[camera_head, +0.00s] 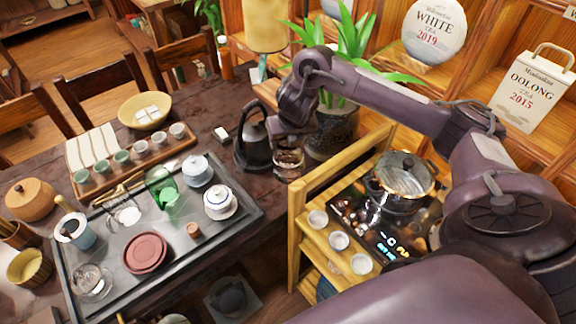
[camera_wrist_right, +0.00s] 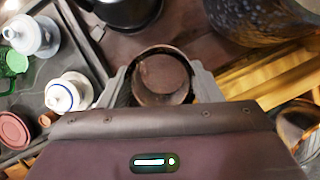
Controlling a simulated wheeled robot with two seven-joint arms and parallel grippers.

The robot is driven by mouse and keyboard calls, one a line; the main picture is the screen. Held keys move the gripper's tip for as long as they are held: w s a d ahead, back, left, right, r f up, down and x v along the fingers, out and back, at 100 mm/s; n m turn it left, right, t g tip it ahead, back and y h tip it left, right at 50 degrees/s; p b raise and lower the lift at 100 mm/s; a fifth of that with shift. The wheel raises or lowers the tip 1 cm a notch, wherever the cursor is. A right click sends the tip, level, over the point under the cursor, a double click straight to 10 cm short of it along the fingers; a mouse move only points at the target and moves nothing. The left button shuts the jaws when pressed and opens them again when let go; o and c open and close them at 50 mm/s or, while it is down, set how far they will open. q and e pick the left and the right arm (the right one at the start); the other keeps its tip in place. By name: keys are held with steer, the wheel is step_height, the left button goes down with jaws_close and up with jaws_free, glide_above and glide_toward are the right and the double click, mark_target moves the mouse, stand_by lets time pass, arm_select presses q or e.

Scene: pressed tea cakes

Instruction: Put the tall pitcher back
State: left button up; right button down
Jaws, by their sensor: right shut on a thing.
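The tall pitcher looks like a clear glass vessel (camera_head: 288,166). It is upright near the table's right edge, beside the wooden stand. My right gripper (camera_head: 291,146) reaches down to it from above and is shut on it. In the right wrist view the round mouth of the pitcher (camera_wrist_right: 163,76) sits between the two fingers (camera_wrist_right: 160,90), and the dark table shows through the glass. I cannot tell whether its base touches the table. My left gripper is not in view.
A dark kettle (camera_head: 253,148) stands just left of the pitcher, and a potted plant (camera_head: 333,132) behind right. The tea tray (camera_head: 245,205) holds a green glass vessel (camera_head: 161,187), lidded white cups and red plates (camera_head: 146,251). A pot (camera_head: 398,180) sits on the stand.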

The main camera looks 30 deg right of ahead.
steer(key=shift+f, duration=3.6)
steer(key=shift+c, duration=2.2)
jaws_free()
